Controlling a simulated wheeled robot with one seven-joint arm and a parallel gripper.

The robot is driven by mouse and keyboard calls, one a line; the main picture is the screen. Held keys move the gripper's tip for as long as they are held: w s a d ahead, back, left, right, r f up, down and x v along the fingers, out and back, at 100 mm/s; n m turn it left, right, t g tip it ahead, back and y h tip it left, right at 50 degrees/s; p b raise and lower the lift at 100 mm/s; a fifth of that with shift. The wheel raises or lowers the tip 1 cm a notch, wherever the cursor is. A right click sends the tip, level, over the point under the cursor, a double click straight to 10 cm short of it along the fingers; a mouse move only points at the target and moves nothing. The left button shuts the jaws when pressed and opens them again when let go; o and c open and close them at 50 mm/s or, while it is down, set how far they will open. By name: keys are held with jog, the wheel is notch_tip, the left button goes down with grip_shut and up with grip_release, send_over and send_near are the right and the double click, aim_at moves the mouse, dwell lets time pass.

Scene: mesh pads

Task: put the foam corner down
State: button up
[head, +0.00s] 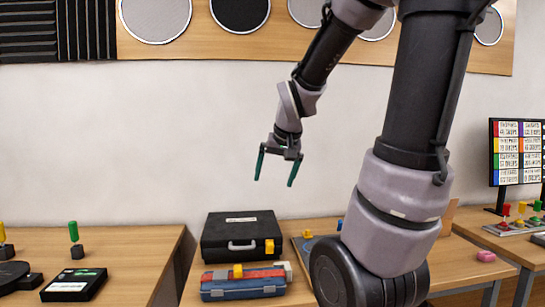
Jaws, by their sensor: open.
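My gripper (274,183) hangs open and empty in front of the white wall. Its two green fingers point down, well above the black case on the middle table. I cannot make out a foam corner for certain. A small pink block (486,256) lies on the right table, but it is too small to tell what it is. Nothing is between my fingers. My own arm hides part of the middle and right tables.
The black case (238,236) stands behind stacked red (250,276) and blue (243,290) cases. The left table (140,262) holds a black box (74,285) and has bare wood on its right. A colourful display board (517,150) stands at right. Round mesh pads (157,18) hang above.

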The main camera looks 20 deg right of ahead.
jog(key=s+a+r+y, duration=0.1)
jog(key=s+a+r, duration=0.2)
jog(key=s, duration=0.3)
jog(key=s+a+r+t+y, duration=0.1)
jog(key=s+a+r, duration=0.1)
jog(key=s+r, duration=0.2)
jog(key=shift+s+a+r, duration=0.2)
jog(key=shift+s+a, duration=0.2)
jog(key=shift+s, duration=0.45)
